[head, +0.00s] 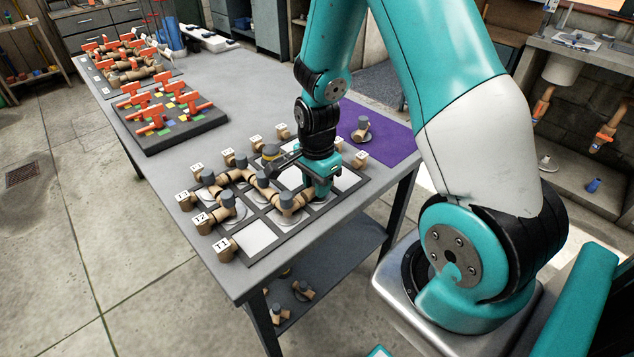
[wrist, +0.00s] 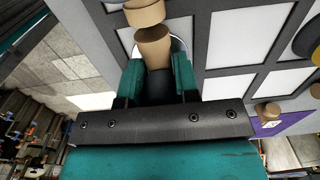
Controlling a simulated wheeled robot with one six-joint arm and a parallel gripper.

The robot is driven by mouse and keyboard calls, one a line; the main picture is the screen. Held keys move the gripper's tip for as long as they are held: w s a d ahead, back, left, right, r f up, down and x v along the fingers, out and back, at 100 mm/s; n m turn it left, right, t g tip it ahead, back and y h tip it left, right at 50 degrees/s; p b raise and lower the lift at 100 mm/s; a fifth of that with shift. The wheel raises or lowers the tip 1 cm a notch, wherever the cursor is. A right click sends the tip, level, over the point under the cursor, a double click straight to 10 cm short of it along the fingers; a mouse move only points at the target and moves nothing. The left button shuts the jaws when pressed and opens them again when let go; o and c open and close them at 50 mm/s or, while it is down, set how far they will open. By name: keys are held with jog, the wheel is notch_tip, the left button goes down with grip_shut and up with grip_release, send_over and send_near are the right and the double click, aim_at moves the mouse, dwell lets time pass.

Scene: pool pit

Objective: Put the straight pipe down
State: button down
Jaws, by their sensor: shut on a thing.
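My gripper (head: 322,188) is low over the near right part of the dark grid board (head: 283,242) with white cells. In the wrist view, my gripper (wrist: 156,72) is shut on the straight pipe (wrist: 153,46), a tan piece with a dark band between the fingers. A white round patch shows behind the pipe. Another tan end (wrist: 144,12) shows just beyond it, touching or very close. In the head view the held pipe is largely hidden by the gripper and neighbouring fittings. I cannot tell whether it touches the board.
Several tan fittings with grey collars, such as an elbow (head: 228,207), are on the board's left cells, close to my gripper. Numbered tan blocks (head: 224,249) line its edge. A purple mat (head: 385,135) holds a fitting (head: 361,130). Orange-handled valves (head: 168,103) fill a dark tray.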

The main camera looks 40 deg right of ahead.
jog(key=shift+f, duration=0.2)
jog(key=c, duration=0.9)
grip_release()
jog(key=shift+o, duration=0.2)
jog(key=shift+r, duration=0.1)
notch_tip(320, 180, up, 12)
jog(key=s+a+r+n+y, duration=0.2)
jog(key=s+a+r+n, duration=0.3)
jog(key=s+a+n, duration=0.3)
jog(key=s+a+r+n+y, duration=0.2)
jog(key=s+a+r+n, duration=0.4)
jog(key=a+n, duration=0.6)
jog(key=s+n, duration=0.2)
jog(key=n, duration=0.2)
jog(key=shift+s+a+n, duration=0.15)
jog(key=shift+a+n, duration=0.25)
